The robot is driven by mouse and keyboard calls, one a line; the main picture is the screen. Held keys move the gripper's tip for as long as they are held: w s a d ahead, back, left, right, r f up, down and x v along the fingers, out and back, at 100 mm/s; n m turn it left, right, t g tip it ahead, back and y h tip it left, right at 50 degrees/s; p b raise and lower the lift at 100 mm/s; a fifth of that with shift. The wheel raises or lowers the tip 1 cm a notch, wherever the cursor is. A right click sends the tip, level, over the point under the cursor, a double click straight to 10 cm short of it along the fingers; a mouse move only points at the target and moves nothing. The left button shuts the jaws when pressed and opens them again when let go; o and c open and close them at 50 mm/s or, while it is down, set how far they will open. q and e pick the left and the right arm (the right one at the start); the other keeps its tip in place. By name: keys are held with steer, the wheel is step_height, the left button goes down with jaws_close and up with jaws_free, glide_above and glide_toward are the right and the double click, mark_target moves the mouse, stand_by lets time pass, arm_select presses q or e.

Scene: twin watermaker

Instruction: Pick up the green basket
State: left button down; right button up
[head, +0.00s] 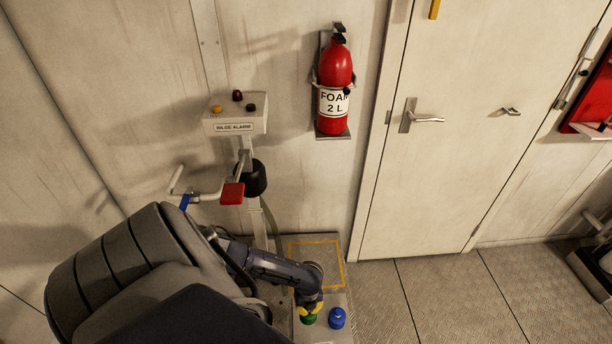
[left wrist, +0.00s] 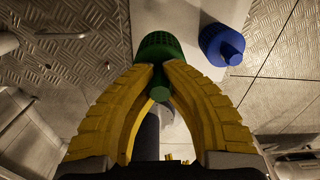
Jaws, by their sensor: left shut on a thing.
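The green basket (left wrist: 158,47) is in the left wrist view, at the tips of my left gripper (left wrist: 158,75). The gripper's yellow fingers are shut on the narrow green part of it. In the head view the green basket (head: 308,319) shows as a small patch under my left gripper (head: 309,308), partly hidden by the fingers. It is over a pale bench top; I cannot tell whether it touches the surface. My right gripper is not in view.
A blue basket (head: 337,318) stands close to the right of the green one, also in the left wrist view (left wrist: 222,45). A yellow-outlined square (head: 316,262) lies behind. A bilge alarm box (head: 235,115), a red-handled valve (head: 232,193) and a fire extinguisher (head: 335,85) are by the wall.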

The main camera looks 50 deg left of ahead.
arm_select(q)
step_height(320, 180, up, 12)
stand_by(0.4)
steer(key=c, duration=2.1)
jaws_free()
steer(key=shift+d, duration=0.1)
jaws_close()
